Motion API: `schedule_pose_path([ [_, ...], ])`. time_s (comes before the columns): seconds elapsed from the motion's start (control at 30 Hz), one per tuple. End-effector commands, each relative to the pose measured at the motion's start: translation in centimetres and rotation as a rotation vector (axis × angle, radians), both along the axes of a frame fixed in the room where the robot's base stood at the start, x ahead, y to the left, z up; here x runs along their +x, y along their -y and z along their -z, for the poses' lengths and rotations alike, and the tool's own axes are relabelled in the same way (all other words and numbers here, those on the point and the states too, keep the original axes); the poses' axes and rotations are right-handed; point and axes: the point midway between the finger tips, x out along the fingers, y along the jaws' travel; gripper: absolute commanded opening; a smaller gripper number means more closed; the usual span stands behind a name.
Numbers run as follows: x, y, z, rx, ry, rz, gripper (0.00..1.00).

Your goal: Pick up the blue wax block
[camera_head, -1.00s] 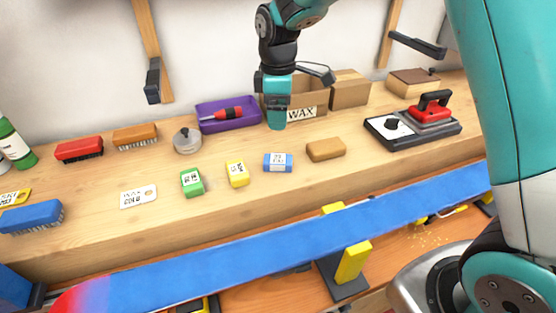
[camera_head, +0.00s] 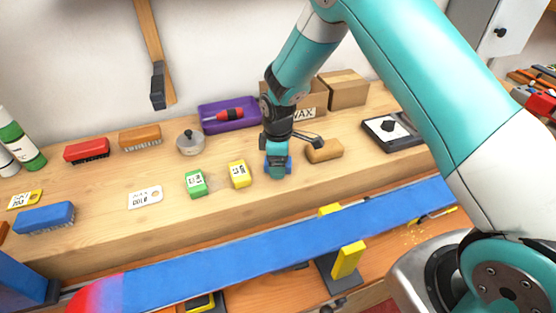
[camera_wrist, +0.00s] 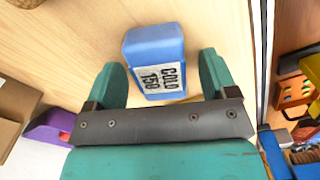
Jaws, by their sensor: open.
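The blue wax block (camera_wrist: 154,48) lies on the wooden bench, with a white label reading COLD and a number facing up in the wrist view. My gripper (camera_wrist: 165,80) is open, with one green finger on each side of the block's labelled end. A gap shows between the block and each finger; the block sits somewhat turned between them. In the head view my gripper (camera_head: 278,170) is down at the blue block (camera_head: 289,164) and hides most of it.
A yellow block (camera_head: 239,174) and a green block (camera_head: 196,184) stand to the left. A tan block (camera_head: 324,151) lies close on the right. A purple tray (camera_head: 212,124) and the WAX box (camera_head: 310,112) are behind. A blue board (camera_head: 240,250) runs along the front.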

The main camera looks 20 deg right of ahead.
Motion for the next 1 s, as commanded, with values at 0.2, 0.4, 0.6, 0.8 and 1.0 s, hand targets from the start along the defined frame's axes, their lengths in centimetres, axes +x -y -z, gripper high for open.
schedule_pose_path([
  [0.2, 0.0, 0.0, 0.5, 0.001, 0.001, 0.000, 0.79],
  [0.4, 0.0, 0.0, 0.5, 0.000, 0.001, 0.000, 0.49],
  [0.6, 0.0, 0.0, 0.4, 0.001, 0.001, 0.000, 0.20],
  [0.8, 0.0, 0.0, 0.3, 0.001, 0.001, 0.000, 0.20],
  [1.0, 0.1, 0.0, -1.1, 0.001, 0.005, 0.000, 0.20],
])
